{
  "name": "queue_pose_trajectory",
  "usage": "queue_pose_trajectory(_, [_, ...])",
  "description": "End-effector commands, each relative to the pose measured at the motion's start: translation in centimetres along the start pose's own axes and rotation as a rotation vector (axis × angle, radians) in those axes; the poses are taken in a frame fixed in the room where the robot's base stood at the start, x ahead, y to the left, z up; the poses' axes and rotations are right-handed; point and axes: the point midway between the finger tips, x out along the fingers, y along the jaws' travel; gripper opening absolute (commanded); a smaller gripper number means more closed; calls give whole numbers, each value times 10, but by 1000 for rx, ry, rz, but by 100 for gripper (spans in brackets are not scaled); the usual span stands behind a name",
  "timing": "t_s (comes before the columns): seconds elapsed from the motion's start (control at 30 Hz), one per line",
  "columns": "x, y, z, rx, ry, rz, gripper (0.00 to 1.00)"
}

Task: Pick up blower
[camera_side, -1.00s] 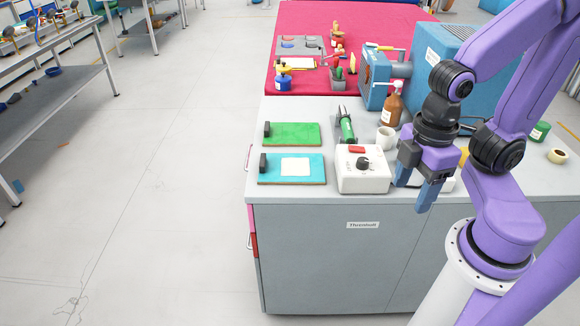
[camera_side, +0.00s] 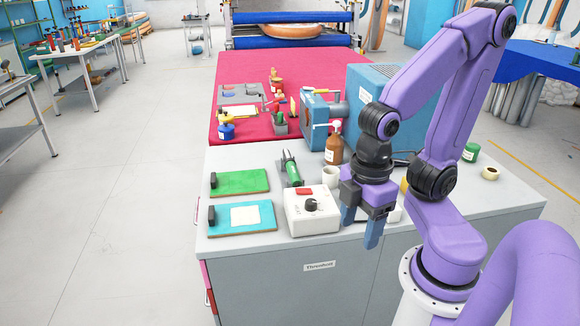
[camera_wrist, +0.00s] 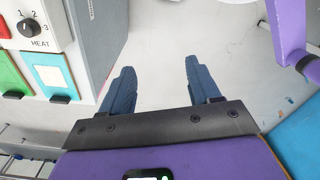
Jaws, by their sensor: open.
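The blower is most likely the green hand tool (camera_side: 291,170) with a dark grey end, lying on the grey workbench (camera_side: 440,230) in the side view. It lies behind the white control box, beside a white mug (camera_side: 331,175). My gripper (camera_side: 360,229) points down near the bench's front edge, to the right of the control box and apart from the green tool. In the wrist view its two blue fingers (camera_wrist: 159,75) are spread with nothing between them, over the floor. The green tool does not show in the wrist view.
The white control box (camera_side: 312,211) with a black knob, marked HEAT in the wrist view (camera_wrist: 38,25), stands close left of my gripper. Green (camera_side: 240,182) and light-blue (camera_side: 225,230) boards lie left. A brown bottle (camera_side: 334,148) and blue machine (camera_side: 318,115) stand behind.

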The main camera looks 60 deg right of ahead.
Motion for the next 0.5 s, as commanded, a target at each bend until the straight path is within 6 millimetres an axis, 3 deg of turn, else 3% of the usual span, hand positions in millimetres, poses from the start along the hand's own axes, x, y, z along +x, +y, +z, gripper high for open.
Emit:
queue_pose_trajectory(0.33, [0,1,-2,9,0,0,68])
queue_pose_trajectory(0.5, [-6,20,-22,118,-3,3,68])
